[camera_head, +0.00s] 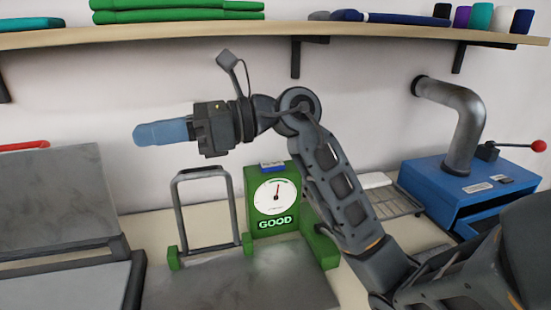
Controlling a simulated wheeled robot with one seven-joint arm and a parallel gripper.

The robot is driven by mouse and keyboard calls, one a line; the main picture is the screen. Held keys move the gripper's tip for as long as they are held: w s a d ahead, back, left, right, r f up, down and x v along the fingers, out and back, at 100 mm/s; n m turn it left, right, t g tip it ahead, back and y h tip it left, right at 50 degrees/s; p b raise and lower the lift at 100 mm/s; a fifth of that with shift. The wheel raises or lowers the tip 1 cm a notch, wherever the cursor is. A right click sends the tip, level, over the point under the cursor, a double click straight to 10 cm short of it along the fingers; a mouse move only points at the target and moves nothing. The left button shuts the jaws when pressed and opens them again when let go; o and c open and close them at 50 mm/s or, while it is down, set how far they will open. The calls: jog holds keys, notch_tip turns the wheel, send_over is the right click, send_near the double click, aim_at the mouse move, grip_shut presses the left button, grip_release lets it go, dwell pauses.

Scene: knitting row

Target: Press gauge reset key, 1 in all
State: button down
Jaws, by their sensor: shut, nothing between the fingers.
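A green gauge (265,216) stands at the back of the worktop, with a round white dial and a needle pointing roughly upward. The lit word GOOD shows below the dial. A small blue block (272,165) sits on top of the gauge and looks like a key; whether it is pressed down I cannot tell. My gripper (142,134) has blue fingers, is shut and empty, and points left in the air. It is up and to the left of the gauge, touching nothing. My arm covers part of the gauge's right side.
A grey upright frame (178,215) with green feet stands left of the gauge, behind a grey plate (235,285). A shelf (400,33) runs above. A blue machine (465,193) with a pipe is at right. Grey panels (55,205) are at left.

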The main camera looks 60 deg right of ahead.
jog(key=s+d+f+g+h, duration=0.2)
jog(key=d+h, duration=0.4)
jog(key=d, duration=0.7)
jog(key=s+d+f+g+h, duration=0.1)
jog(key=s+d+h, duration=0.3)
jog(key=d, duration=0.9)
jog(key=f+h+p, duration=0.1)
jog(key=h, duration=0.2)
jog(key=shift+d+g, duration=0.25)
jog(key=shift+g, duration=0.15)
jog(key=shift+f, duration=0.1)
jog(key=b, duration=0.3)
send_over(275, 165)
notch_tip(275, 165, down, 8)
jog(key=shift+r, duration=0.25)
jog(key=shift+f+b, duration=0.6)
jog(key=shift+b, duration=0.2)
jog(key=shift+f+b, duration=0.8)
jog(key=shift+b, duration=0.9)
jog(key=shift+r, duration=0.85)
